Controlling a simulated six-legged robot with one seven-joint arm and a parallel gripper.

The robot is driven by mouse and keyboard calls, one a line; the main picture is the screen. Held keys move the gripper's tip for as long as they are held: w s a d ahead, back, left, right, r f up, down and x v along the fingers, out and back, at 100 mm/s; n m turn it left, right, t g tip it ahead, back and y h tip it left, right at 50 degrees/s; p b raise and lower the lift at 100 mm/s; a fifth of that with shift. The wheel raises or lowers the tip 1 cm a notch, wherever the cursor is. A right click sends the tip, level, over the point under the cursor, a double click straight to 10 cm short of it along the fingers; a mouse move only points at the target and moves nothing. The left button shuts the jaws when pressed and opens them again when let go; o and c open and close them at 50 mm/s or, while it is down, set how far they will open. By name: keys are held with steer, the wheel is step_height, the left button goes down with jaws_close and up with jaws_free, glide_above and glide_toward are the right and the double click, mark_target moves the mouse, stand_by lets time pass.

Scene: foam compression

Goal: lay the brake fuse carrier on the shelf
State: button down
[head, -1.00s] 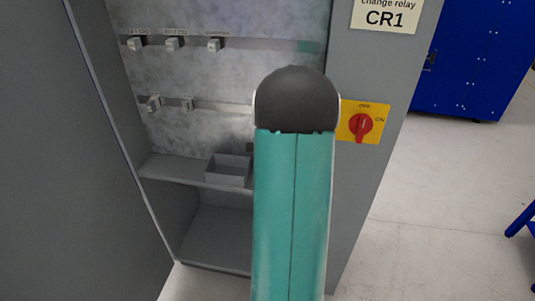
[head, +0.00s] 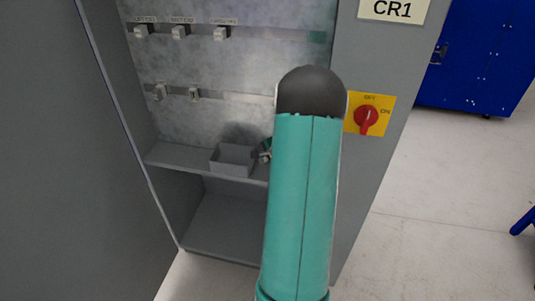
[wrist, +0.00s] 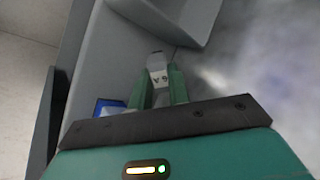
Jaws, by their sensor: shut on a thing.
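The fuse carrier (wrist: 157,67) is a small pale block with dark lettering in the wrist view. My gripper (wrist: 161,84) is shut on it, with a green finger on each side. The grey shelf (head: 176,156) crosses the lower part of the open cabinet in the head view, and its surface also shows in the wrist view (wrist: 112,58). In the head view a small part of my gripper (head: 264,153) shows just right of the open box, at shelf height; my arm hides the rest. I cannot tell whether the carrier touches the shelf.
An open grey box (head: 232,158) stands on the shelf, left of my gripper. Two rails with several small devices (head: 180,32) run along the back panel. A red switch (head: 366,117) is on the right frame. The open door (head: 60,160) stands left. The shelf's left end is clear.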

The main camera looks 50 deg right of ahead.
steer(key=shift+f, duration=0.15)
steer(key=c, duration=1.3)
jaws_free()
steer(key=shift+o, duration=0.2)
steer(key=v, duration=1.3)
steer(key=shift+s+r, duration=0.3)
